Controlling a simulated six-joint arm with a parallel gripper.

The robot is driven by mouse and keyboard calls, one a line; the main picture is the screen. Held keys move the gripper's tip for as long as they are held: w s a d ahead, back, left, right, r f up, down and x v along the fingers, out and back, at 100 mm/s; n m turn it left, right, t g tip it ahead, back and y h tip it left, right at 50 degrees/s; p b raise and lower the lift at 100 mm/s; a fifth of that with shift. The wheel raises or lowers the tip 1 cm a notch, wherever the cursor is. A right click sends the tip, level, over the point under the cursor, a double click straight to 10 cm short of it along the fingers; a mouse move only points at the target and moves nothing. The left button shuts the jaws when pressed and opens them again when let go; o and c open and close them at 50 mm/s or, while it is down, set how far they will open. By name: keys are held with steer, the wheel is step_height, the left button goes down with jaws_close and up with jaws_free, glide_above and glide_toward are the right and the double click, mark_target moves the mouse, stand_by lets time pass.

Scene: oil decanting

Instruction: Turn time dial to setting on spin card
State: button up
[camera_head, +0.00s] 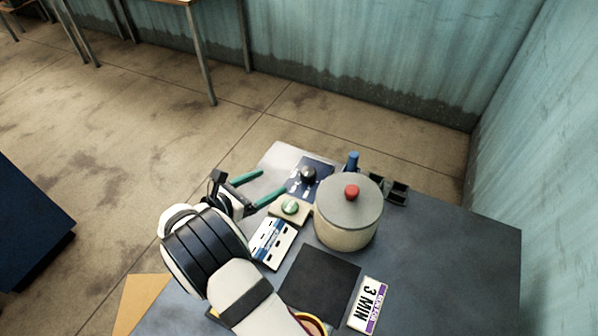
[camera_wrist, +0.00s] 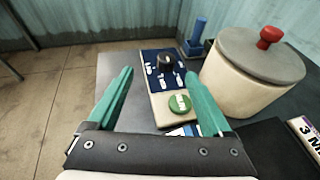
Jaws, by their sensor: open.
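The time dial is a black knob (camera_head: 308,175) on a dark blue panel (camera_head: 302,190) with white marks, at the back left of the table. It also shows in the wrist view as a black knob (camera_wrist: 166,62) above several white labels. A white card (camera_head: 369,304) reading "3 MIN" with a purple edge lies at the front right; part of it shows in the wrist view (camera_wrist: 309,133). My gripper (camera_head: 264,186) has teal fingers spread apart and empty, left of the panel. In the wrist view the fingers (camera_wrist: 160,82) are apart, with the knob beyond and between their tips.
A cream pot (camera_head: 345,226) with a grey lid and red knob stands right of the panel. A green button (camera_head: 291,207) sits in front of the panel, near a striped white card (camera_head: 272,243). A blue peg (camera_head: 352,160) stands behind the pot. The right tabletop is clear.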

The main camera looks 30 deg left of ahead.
mark_target(307, 172)
steer(key=shift+n+y, duration=0.4)
steer(key=x, duration=0.5)
steer(key=d+f+x, duration=0.1)
steer(key=x, duration=0.4)
steer(key=s+d+x, duration=0.1)
steer(key=x, duration=0.4)
steer(key=shift+d+f, duration=0.2)
steer(key=shift+f, duration=0.1)
